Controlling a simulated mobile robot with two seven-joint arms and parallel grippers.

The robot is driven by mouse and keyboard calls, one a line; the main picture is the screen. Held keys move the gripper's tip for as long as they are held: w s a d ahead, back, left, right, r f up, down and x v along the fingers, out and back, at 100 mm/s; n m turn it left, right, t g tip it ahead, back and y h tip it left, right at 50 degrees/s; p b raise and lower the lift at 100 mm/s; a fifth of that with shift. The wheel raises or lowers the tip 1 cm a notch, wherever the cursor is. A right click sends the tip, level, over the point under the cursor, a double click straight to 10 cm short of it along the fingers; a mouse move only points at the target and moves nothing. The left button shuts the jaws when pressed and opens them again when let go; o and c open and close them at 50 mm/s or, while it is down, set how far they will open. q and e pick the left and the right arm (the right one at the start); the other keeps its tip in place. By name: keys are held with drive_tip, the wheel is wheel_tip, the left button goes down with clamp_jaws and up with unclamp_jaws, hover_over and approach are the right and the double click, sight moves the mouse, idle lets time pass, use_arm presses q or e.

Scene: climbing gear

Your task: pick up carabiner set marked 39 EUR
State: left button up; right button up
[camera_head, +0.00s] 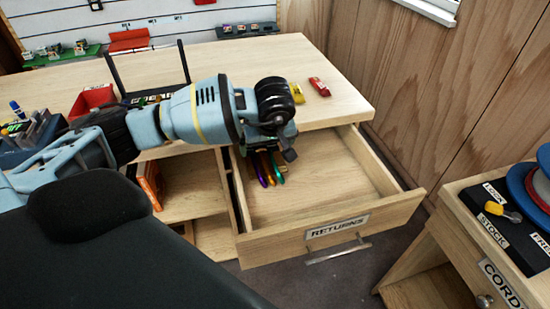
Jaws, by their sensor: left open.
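A group of coloured carabiners (270,176), purple, orange and green, lies in the left part of the open drawer marked RETURNS (390,208). No price mark can be read on them, so I cannot tell if this is the 39 EUR set. My left gripper (278,153) is open and points down just above the carabiners, over the drawer's back left. It hides their upper ends, and I cannot tell if it touches them. My right gripper is not in view.
The wooden desk top (345,100) lies behind the drawer, with a yellow item (297,92) and a red item (320,87). The drawer's right part is empty. A cabinet with a STOCK label (492,231) stands at right.

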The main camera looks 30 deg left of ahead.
sight(267, 161)
use_arm(q)
drive_tip(key=shift+s+f, duration=0.15)
drive_tip(key=shift+s, duration=0.05)
drive_tip(key=shift+a+f, duration=0.15)
drive_tip(key=shift+f, duration=0.2)
drive_tip(key=shift+w+d+x, duration=0.1)
drive_tip(key=shift+d+x, duration=0.05)
drive_tip(key=shift+x, duration=0.85)
drive_tip(key=shift+w+d+x, duration=0.15)
drive_tip(key=shift+x, duration=0.9)
drive_tip(key=shift+w+d+x, duration=0.1)
drive_tip(key=shift+d+x, duration=0.05)
drive_tip(key=shift+x, duration=0.85)
drive_tip(key=shift+w+a+f, duration=0.1)
drive_tip(key=shift+f, duration=0.2)
drive_tip(key=shift+f, duration=0.25)
drive_tip(key=c, duration=1.1)
drive_tip(key=shift+r, duration=0.1)
drive_tip(key=shift+c, duration=0.2)
